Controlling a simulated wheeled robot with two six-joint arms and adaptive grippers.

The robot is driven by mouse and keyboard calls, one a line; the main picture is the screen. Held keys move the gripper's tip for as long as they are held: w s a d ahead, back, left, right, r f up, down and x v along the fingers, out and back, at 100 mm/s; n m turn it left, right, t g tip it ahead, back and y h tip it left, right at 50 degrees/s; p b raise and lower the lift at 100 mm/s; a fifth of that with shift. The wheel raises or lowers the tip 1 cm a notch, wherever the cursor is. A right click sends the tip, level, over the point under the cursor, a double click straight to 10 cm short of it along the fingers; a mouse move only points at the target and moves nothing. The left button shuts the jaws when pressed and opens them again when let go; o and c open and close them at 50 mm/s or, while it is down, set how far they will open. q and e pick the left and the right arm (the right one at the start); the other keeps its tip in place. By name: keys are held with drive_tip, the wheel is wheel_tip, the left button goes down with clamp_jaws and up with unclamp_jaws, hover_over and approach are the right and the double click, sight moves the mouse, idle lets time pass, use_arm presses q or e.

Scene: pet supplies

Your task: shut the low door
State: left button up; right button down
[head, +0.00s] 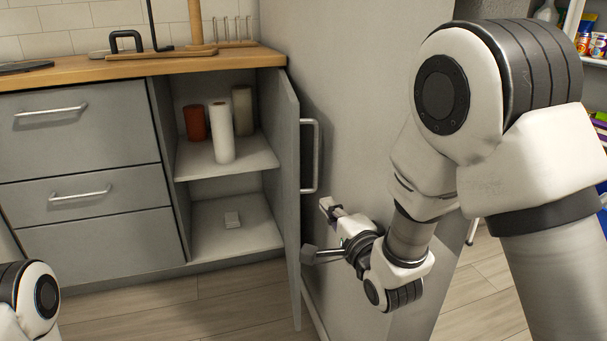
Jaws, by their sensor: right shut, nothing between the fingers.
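The low door (286,190) is the grey door of the lower cabinet. It stands wide open, swung out toward me and seen almost edge-on at the right side of the cabinet opening. Its metal bar handle (313,156) is upright on the outer face, which faces right. My right gripper (328,208) is shut and empty, to the right of the door and just below the handle. It looks apart from the door, though the exact gap is hard to tell. Only a piece of my left arm shows at the bottom left; its gripper is out of view.
Closed drawers (70,146) are to the left. A grey panel (350,80) stands close behind the door. Floor before the cabinet is clear.

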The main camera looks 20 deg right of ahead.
drive_tip(key=b, duration=0.3)
hover_over(297, 200)
drive_tip(key=s+d, duration=0.2)
drive_tip(key=d, duration=0.1)
drive_tip(key=shift+a+r, duration=0.1)
drive_tip(key=shift+a, duration=0.15)
